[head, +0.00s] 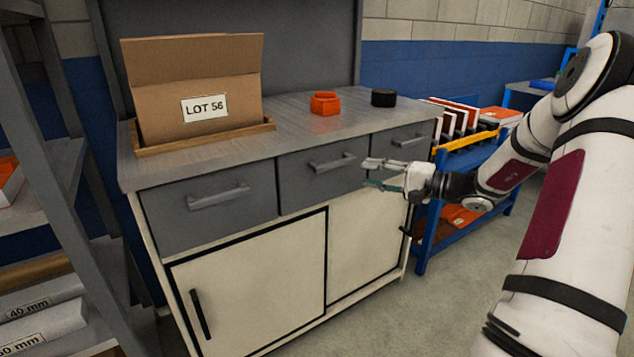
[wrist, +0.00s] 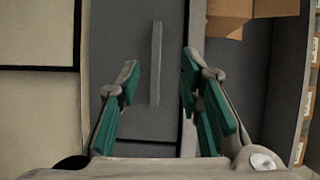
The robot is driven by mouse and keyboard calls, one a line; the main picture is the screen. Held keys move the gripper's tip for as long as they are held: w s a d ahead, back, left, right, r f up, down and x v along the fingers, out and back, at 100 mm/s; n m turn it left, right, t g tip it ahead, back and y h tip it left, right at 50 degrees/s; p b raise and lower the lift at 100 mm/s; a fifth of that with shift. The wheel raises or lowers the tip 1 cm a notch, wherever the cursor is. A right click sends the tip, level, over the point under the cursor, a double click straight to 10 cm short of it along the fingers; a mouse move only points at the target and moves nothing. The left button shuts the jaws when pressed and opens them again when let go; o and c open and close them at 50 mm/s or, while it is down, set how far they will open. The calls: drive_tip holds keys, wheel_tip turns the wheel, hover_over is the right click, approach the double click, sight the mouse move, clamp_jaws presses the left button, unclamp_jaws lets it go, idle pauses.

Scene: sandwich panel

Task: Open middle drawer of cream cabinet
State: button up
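The cream cabinet (head: 250,290) has a row of three grey drawers under its top. The middle drawer (head: 300,185) looks closed, and its grey bar handle (head: 332,163) faces outward. My gripper (head: 371,174) is open and empty, just right of that handle in the head view, in front of the cabinet. In the wrist view the handle (wrist: 156,62) runs upright in the picture, between the lines of the two open fingers (wrist: 160,62). The fingers do not appear to touch it; the exact gap in depth is unclear.
A cardboard box (head: 195,90) marked LOT 56 sits in a wooden tray (head: 205,138) on the grey worktop (head: 285,122). An orange part (head: 325,103) and a black round part (head: 384,97) stand there too. A blue rack (head: 428,225) stands right of the cabinet, shelving at left.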

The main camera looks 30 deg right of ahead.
sight(339, 165)
drive_tip(key=shift+m+t+h, duration=0.5)
drive_tip(key=shift+t, duration=0.3)
drive_tip(key=b+x, duration=0.1)
drive_tip(key=x, duration=0.3)
drive_tip(key=d+f+b+x, duration=0.1)
drive_tip(key=x, duration=0.3)
drive_tip(key=w+d+b+x, duration=0.1)
drive_tip(key=x, duration=0.3)
drive_tip(key=shift+w+f+b, duration=0.25)
drive_tip(key=shift+f+b, duration=0.1)
drive_tip(key=shift+b, duration=0.05)
clamp_jaws()
